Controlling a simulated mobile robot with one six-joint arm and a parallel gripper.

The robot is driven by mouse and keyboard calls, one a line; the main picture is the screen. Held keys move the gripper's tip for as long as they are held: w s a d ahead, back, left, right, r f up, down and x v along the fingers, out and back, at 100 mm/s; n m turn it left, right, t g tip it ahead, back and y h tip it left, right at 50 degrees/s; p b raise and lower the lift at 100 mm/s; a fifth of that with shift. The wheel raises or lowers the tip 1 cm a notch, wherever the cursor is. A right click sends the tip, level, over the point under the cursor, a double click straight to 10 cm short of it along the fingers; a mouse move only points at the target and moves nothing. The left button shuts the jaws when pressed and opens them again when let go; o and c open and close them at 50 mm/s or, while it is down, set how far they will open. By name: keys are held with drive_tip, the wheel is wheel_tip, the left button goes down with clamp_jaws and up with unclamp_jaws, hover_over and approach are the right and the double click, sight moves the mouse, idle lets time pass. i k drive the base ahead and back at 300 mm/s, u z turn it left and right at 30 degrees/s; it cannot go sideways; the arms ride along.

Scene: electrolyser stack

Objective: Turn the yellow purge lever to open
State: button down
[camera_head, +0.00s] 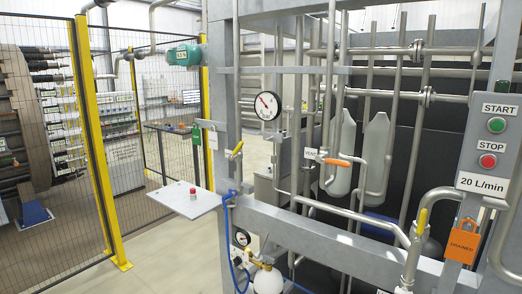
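Two yellow levers show in the head view. One small yellow lever (237,149) sits tilted on the left upright of the grey frame. Another yellow lever (422,221) stands nearly upright on a pipe at the lower right. I cannot read a purge label on either, so I cannot tell which one is the purge lever. An orange lever (338,162) lies roughly level beside a white tag (310,153) that seems to read VENT. My gripper and arm are not in view.
A control box (490,140) with START and STOP buttons stands at right, with an orange padlock (463,241) below. A grey shelf (188,203) with a red button juts out left of the frame. Yellow-posted mesh fencing (97,140) stands left; open floor (165,262) lies between.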

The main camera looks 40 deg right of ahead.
sight(231, 158)
drive_tip(key=u, duration=0.15)
drive_tip(key=i, duration=0.9)
drive_tip(key=z, duration=0.1)
